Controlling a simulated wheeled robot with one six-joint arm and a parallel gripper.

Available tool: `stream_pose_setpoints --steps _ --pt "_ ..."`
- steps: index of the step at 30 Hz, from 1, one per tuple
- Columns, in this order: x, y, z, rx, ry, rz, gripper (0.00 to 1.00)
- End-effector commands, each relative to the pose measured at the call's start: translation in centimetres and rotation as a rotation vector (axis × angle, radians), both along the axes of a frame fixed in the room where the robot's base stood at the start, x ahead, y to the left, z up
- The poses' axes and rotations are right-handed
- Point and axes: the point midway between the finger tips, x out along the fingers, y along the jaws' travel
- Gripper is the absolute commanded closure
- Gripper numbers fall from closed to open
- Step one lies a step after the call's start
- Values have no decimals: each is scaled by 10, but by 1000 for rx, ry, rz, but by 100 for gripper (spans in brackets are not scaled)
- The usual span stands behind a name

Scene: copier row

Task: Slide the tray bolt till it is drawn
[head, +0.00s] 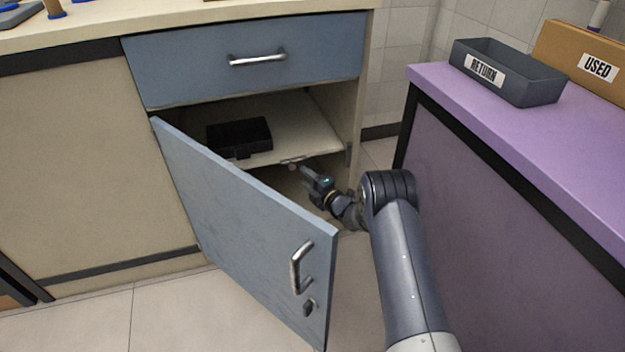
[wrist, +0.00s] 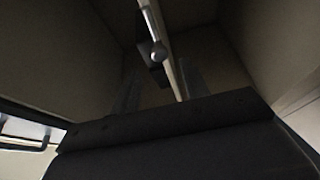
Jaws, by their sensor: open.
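The tray bolt (head: 292,161) is a small metal piece at the front edge of the shelf inside the open cabinet. In the wrist view the bolt (wrist: 157,52) shows as a pale rod with a round knob, beside a long thin edge. My gripper (head: 306,169) is inside the cabinet opening, just right of and below the bolt. In the wrist view its two dark fingers stand apart, with the knob beyond and between them. The gripper is open and holds nothing that I can see. Whether a finger touches the knob is too dark to tell.
The blue cabinet door (head: 245,225) stands open to the left of my arm. A black box (head: 239,136) lies on the shelf (head: 295,118). A blue drawer (head: 245,62) is shut above. A purple-topped counter (head: 540,150) with a RETURN tray (head: 507,75) is close on the right.

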Motion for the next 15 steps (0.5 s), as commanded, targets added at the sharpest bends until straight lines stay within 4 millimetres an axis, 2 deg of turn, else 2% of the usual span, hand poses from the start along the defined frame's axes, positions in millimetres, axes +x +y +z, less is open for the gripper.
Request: stream_pose_setpoints --steps 6,15 --pt "-17 -17 2 0 0 0 57" --pt "-21 -20 0 -1 -1 1 57"
